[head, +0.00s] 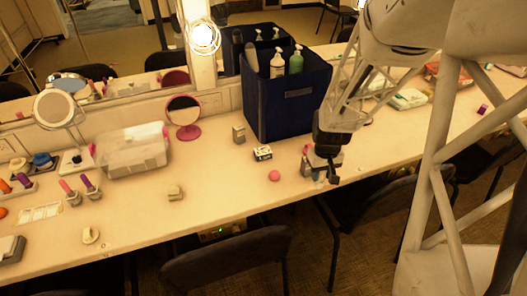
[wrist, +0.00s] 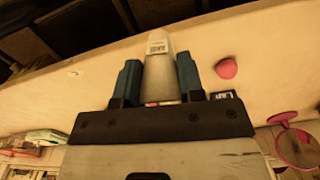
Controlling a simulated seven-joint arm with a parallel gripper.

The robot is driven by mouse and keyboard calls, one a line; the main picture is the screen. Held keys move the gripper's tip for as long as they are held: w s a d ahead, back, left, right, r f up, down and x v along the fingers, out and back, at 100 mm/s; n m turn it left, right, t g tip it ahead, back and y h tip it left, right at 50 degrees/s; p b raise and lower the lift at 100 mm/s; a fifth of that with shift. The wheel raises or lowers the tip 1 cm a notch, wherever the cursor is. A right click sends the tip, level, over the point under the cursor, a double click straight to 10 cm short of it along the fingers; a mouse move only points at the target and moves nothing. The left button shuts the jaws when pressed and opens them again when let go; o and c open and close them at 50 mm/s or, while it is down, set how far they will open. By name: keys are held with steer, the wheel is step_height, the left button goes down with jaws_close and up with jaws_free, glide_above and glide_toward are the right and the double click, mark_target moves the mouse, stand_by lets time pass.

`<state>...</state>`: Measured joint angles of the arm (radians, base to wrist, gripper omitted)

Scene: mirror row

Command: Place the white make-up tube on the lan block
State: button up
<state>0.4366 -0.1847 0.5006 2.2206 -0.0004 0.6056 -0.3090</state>
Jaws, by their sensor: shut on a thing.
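My gripper (wrist: 158,72) is shut on the white make-up tube (wrist: 160,72), which lies between its two blue fingers in the wrist view. The tube is pale with a small dark-printed label near its far end. In the head view my gripper (head: 322,174) is low over the counter's front part, right of the pink ball; the tube is hard to make out there. A small white block with dark lettering (head: 263,153), perhaps the lan block, sits left of my gripper. A lettered edge, probably the same block (wrist: 221,96), shows partly hidden behind the gripper body in the wrist view.
A pink ball (head: 274,175) lies between block and gripper. A dark blue bin (head: 287,105) with bottles stands behind, with a small grey box (head: 239,134) at its left. A pink mirror (head: 184,116) and clear container (head: 133,151) stand farther left. Chairs line the front edge.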

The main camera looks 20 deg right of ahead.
steer(key=w+a+r+n, duration=0.1)
steer(key=w+a+r, duration=0.1)
steer(key=w+a, duration=0.7)
steer(key=a, duration=0.3)
steer(key=shift+w+a+r, duration=0.15)
steer(key=shift+a+r, duration=0.05)
steer(key=shift+r, duration=0.05)
steer(key=shift+w, duration=0.1)
glide_toward(263, 151)
steer(key=shift+w+r, duration=0.1)
stand_by(0.7)
steer(key=shift+f, duration=1.8)
steer(key=shift+f, duration=0.1)
steer(key=o, duration=0.9)
